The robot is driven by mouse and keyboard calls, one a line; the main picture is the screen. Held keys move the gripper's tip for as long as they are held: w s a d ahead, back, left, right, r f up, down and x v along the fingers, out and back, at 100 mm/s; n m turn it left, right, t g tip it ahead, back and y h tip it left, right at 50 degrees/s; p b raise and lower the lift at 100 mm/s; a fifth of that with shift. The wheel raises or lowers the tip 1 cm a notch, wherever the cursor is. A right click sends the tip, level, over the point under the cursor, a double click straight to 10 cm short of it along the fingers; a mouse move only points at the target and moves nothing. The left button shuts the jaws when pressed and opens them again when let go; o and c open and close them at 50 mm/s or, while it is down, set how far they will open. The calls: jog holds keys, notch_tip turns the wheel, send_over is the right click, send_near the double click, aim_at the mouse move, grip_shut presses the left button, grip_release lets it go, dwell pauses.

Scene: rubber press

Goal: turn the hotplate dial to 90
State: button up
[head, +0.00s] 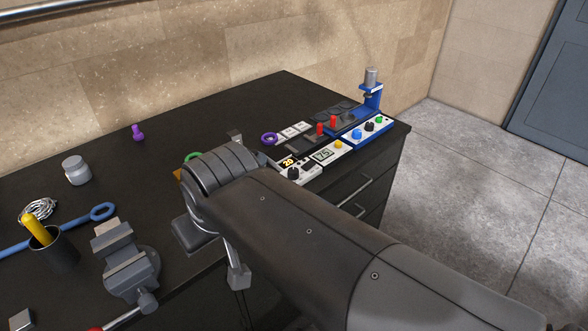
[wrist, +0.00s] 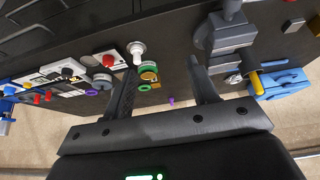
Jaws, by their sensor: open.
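In the head view a black dial (head: 293,173) sits on a white control panel near the bench's front edge, right of my arm. A small lit display (head: 288,161) beside it appears to read 20. No label naming it as the hotplate is legible. In the wrist view a black dial (wrist: 67,72) on a white panel shows at the left; I cannot tell for certain that it is the same one. My gripper (wrist: 162,62) is open and empty, with its fingers wide apart and away from the dial. My arm hides part of the bench in the head view.
A panel reading about 7.5 (head: 324,155), a blue stand (head: 372,95) and a panel with coloured knobs (head: 371,127) stand right of the dial. A vise (head: 130,262), a dark cup (head: 52,248) and a jar (head: 76,170) are at left. The bench's back middle is clear.

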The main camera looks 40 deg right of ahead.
jog(key=w+d+r+n+g+h, duration=0.1)
jog(key=w+d+r+n+g, duration=0.1)
jog(key=w+d, duration=0.55)
jog(key=n+g+y, duration=0.2)
jog(key=n+g, duration=0.2)
jog(key=n, duration=0.1)
send_near(294, 170)
jog(key=shift+h, duration=0.3)
jog(key=f, duration=0.9)
jog(key=shift+a, duration=0.4)
jog(key=c, duration=1)
jog(key=shift+o, duration=0.2)
